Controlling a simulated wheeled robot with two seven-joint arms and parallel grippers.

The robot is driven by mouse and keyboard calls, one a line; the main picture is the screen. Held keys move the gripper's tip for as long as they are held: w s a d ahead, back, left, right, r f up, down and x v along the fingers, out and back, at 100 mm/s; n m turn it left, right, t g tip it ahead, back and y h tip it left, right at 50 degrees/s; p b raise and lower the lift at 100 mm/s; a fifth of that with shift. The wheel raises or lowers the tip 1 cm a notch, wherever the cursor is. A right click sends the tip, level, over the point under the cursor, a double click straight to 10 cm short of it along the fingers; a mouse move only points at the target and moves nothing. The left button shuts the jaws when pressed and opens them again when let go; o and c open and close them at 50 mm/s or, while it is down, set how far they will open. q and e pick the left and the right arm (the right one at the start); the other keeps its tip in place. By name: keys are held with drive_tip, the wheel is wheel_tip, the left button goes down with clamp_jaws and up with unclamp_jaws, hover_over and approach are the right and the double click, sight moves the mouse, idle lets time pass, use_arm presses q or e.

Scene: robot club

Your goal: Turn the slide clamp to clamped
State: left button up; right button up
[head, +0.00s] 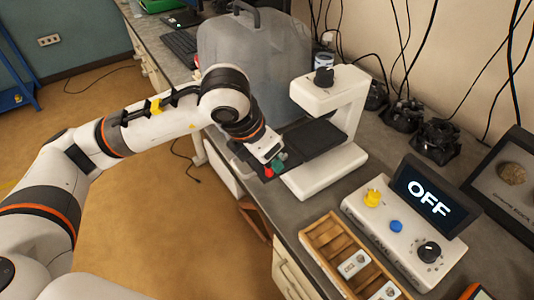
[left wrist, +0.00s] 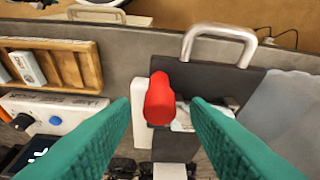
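The slide clamp's red lever (left wrist: 159,99) stands on the dark stage (left wrist: 222,82) in the left wrist view. In the head view only a bit of red (head: 268,172) shows below my left gripper (head: 274,166). In the left wrist view my left gripper (left wrist: 162,104) has its two teal fingers apart, with the lever in the gap between them. I see no clear contact on either side. A pale slide lies partly hidden behind the lever. The white microscope-like stand (head: 347,112) carries the dark stage. My right gripper is out of view.
A grey covered object (head: 250,60) stands behind my left arm. A control box (head: 405,235) with an OFF screen (head: 428,200) and a wooden slide tray (head: 318,238) sit to the right. Black devices (head: 437,140) line the wall.

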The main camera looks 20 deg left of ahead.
use_arm(q)
drive_tip(key=b+v, duration=0.2)
drive_tip(key=v, duration=1)
idle(0.4)
